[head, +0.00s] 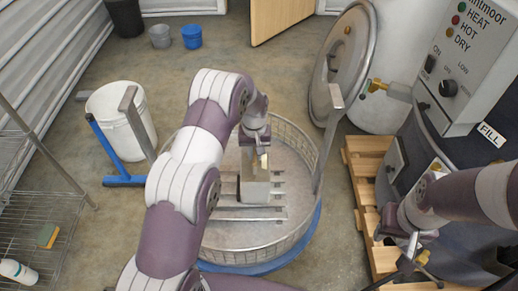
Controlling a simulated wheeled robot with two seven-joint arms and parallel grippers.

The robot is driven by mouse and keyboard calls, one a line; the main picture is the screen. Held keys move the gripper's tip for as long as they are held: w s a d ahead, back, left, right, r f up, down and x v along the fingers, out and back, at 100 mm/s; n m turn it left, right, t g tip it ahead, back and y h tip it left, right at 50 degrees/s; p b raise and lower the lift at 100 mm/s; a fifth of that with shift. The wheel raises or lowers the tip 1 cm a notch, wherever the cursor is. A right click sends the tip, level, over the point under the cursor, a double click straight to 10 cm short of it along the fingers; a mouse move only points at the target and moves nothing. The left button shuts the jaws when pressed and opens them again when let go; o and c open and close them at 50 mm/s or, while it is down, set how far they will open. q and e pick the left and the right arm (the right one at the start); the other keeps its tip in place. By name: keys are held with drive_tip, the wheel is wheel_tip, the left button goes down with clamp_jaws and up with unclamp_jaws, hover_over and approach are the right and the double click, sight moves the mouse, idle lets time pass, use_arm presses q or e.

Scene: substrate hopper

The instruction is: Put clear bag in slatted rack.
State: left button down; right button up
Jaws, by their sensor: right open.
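The slatted rack (230,213), several grey metal bars, lies inside a round wire-mesh basket (305,215) in the middle of the head view. A greyish, partly see-through upright piece, which looks like the clear bag (256,190), stands at the bars. My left gripper (258,146) points down directly above it, at its top. Its fingers are small here, and I cannot tell whether they grip the bag or only touch it. My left arm hides the basket's left side. My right gripper (408,258) is open and empty at the lower right, beside the dark machine.
The basket has upright grey handles (326,140) and a blue base. A white bucket (122,120) and blue squeegee (122,181) stand left. A wire shelf (50,215) is at far left. A wooden pallet (365,190) and control box (468,65) are right. The floor behind is mostly clear.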

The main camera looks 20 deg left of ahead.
use_arm(q)
wheel_tip(320, 180, down, 2)
drive_tip(key=shift+w+f, duration=0.1)
drive_tip(key=c, duration=1.1)
unclamp_jaws()
drive_tip(key=r+p, duration=0.1)
drive_tip(key=r, duration=0.5)
drive_tip(key=r+p, duration=0.1)
drive_tip(key=r, duration=0.5)
drive_tip(key=shift+s+p, duration=0.2)
drive_tip(key=shift+p, duration=0.1)
drive_tip(key=s+r+m, duration=0.1)
drive_tip(key=s+r, duration=0.2)
drive_tip(key=s, duration=0.5)
drive_tip(key=s+r+m+t, duration=0.1)
drive_tip(key=s+r, duration=0.1)
drive_tip(key=s, duration=0.7)
drive_tip(key=s+r+m, duration=0.1)
drive_tip(key=s+r, duration=0.2)
drive_tip(key=s, duration=0.5)
drive_tip(key=shift+s+d+r, duration=0.2)
drive_tip(key=shift+d+r, duration=0.05)
drive_tip(key=shift+r, duration=0.1)
